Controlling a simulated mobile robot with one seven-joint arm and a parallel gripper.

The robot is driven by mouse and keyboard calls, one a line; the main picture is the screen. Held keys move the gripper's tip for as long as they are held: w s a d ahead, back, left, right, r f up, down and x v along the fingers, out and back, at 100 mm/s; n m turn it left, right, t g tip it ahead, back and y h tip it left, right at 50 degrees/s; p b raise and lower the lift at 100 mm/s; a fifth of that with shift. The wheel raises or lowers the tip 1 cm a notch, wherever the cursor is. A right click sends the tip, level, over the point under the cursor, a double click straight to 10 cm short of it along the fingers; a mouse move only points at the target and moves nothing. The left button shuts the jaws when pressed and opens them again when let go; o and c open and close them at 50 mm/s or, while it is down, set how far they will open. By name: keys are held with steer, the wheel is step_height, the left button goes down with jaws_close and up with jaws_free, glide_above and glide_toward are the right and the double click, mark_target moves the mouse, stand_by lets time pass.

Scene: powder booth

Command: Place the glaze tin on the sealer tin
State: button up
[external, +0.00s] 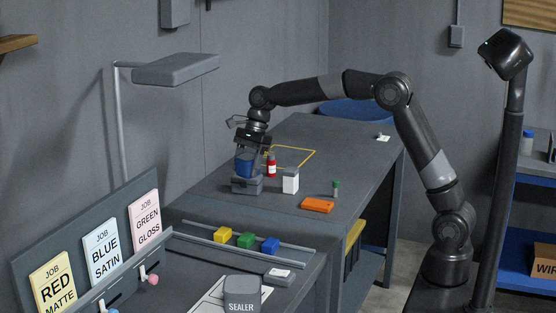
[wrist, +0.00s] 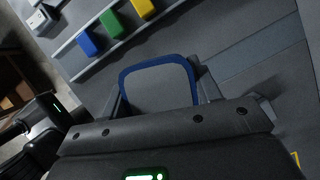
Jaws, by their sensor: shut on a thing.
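My gripper (external: 251,150) points down over the far bench and is shut on a blue tin (external: 246,168), which I take to be the glaze tin; no label shows on it. In the wrist view its grey top with a blue rim (wrist: 158,67) sits between my fingers. The tin is directly above a low dark grey block (external: 247,187); I cannot tell whether they touch. The sealer tin (external: 241,294) is grey, lettered SEALER, and stands on the near bench at the bottom of the external view, its top clear.
A rail with yellow, green and blue blocks (external: 246,240) lies between the tin and the sealer tin. A lamp (external: 177,69) overhangs at left.

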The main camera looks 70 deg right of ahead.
steer(key=s+a+r+n+g, duration=0.1)
steer(key=s+a+n, duration=0.15)
steer(key=a, duration=0.65)
steer(key=s+a+n, duration=0.2)
steer(key=s+a, duration=0.2)
steer(key=a, duration=0.5)
steer(key=n+g, duration=0.2)
steer(key=n, duration=0.2)
glide_above(242, 289)
steer(key=d, duration=0.2)
steer(key=f, duration=0.5)
steer(key=shift+w+a+f, duration=0.2)
steer(key=shift+w+f, duration=0.05)
steer(key=shift+w, duration=0.15)
steer(key=shift+a+f+m, duration=0.15)
steer(key=shift+f+m, duration=0.1)
steer(key=shift+f, duration=1.85)
steer(key=shift+f, duration=0.15)
steer(key=o, duration=1.1)
steer(key=shift+o, duration=0.2)
